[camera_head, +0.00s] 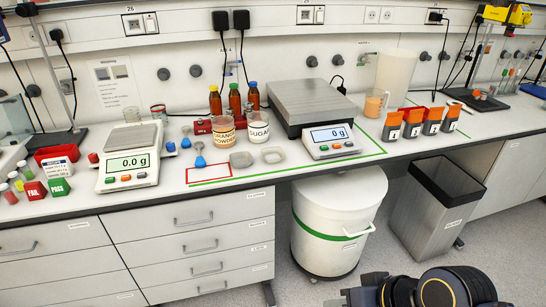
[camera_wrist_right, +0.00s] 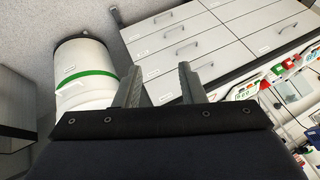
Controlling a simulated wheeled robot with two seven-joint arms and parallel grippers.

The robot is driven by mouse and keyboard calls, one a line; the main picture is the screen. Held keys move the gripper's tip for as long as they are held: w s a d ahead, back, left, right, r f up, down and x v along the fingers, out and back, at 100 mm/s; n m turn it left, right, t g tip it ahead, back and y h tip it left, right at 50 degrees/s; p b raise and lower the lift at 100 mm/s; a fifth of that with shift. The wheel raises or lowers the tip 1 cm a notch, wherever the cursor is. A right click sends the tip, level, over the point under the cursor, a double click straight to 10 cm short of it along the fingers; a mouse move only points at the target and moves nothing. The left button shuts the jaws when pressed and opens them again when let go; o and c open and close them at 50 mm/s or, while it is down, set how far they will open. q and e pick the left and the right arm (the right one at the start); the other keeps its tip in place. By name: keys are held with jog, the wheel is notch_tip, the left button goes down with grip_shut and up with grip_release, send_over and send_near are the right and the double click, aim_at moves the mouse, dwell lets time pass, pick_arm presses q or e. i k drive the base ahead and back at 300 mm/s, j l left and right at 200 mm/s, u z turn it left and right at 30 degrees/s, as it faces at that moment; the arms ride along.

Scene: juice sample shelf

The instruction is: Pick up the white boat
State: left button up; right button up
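Two small shallow boats lie side by side on the bench in the head view. The right one, a pale off-white boat (camera_head: 273,155), is next to a greyer boat (camera_head: 241,159) on its left. Both look empty. My right gripper shows in the wrist view (camera_wrist_right: 159,85) with its two fingers apart and nothing between them. It is low in front of the bench, well away from the boats. In the head view only part of my right arm shows at the bottom right. My left gripper is not in view. I cannot make out the boats in the wrist view.
A balance (camera_head: 129,160) stands left of the boats, and a large scale (camera_head: 312,105) with its display (camera_head: 332,141) stands right. Two labelled powder beakers (camera_head: 258,128) stand behind them. A white bin (camera_head: 338,222) and a grey bin (camera_head: 436,205) stand below the bench.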

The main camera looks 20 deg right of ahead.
aim_at(271, 150)
jog(key=i+j, duration=0.15)
jog(key=i, duration=0.3)
jog(key=i+j+z, duration=0.1)
jog(key=i, duration=0.4)
jog(key=i+j, duration=0.2)
jog(key=i, duration=0.25)
